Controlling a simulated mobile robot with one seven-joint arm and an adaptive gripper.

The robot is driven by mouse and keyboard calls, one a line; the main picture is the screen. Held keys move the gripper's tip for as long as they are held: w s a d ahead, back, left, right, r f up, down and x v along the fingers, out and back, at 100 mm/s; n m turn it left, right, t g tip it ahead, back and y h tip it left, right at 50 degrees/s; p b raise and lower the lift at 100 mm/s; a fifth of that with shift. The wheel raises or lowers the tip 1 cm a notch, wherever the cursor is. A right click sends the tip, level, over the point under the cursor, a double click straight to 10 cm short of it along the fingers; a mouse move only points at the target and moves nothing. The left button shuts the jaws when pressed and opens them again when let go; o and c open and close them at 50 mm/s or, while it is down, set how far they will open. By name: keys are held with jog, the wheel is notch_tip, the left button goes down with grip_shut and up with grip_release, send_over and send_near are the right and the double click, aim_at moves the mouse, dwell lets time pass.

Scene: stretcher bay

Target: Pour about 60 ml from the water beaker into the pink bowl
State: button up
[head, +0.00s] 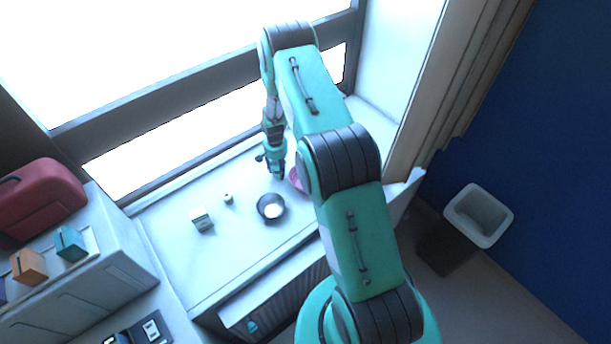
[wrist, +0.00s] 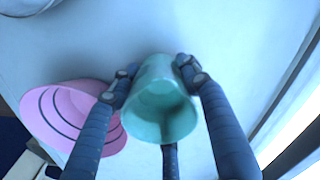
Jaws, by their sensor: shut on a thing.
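My gripper (wrist: 156,68) is shut on a pale teal beaker (wrist: 160,108), one finger on each side of it. The beaker's open mouth faces the wrist camera; its inside is darker toward the bottom, and I cannot tell the water level. The pink bowl (wrist: 72,112), with dark rings, is just left of the beaker in the wrist view, partly covered by a finger. In the head view my gripper (head: 277,168) is over the windowsill counter, and the pink bowl (head: 296,181) shows beside it, mostly hidden by my arm. The beaker is not clear there.
A dark round dish with white contents (head: 271,207) stands on the white counter (head: 230,255), near my gripper. A small box (head: 202,219) and a tiny item (head: 228,198) are to its left. A red case (head: 40,200) and a bin (head: 478,214) are farther off. The counter's front is clear.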

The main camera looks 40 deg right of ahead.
jog(key=shift+s+r+t, duration=0.1)
jog(key=shift+s+t, duration=0.05)
jog(key=shift+t, duration=0.15)
